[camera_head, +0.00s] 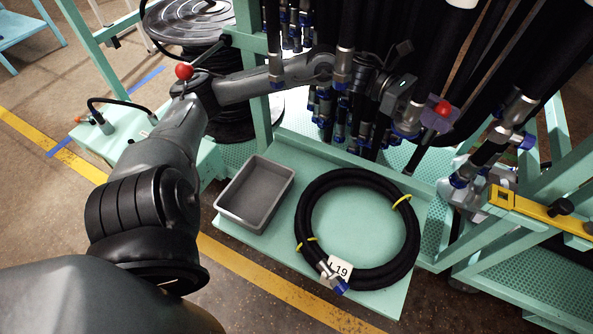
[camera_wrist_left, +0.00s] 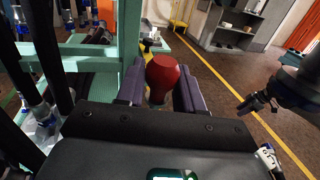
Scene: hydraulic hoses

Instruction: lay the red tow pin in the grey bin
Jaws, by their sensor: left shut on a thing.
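The red tow pin (camera_head: 442,108) is between the fingers of my left gripper (camera_head: 434,118), over the hose rack at the right. In the left wrist view the red rounded head of the pin (camera_wrist_left: 163,74) sits between two purple fingers, which are shut on it; its lower part is mostly hidden. The grey bin (camera_head: 253,192) is an empty, shallow rectangular tray on the green bench, to the left of and below my left gripper. In the left wrist view a dark gripper (camera_wrist_left: 257,103), seemingly my right one, shows at the right edge; its opening is unclear.
A coiled black hose (camera_head: 308,205) with yellow ties and a tag reading 19 lies right of the bin on the green bench (camera_head: 365,225). Hanging hoses with blue-collared fittings crowd the rack behind. Another red ball knob (camera_head: 184,71) stands at the upper left.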

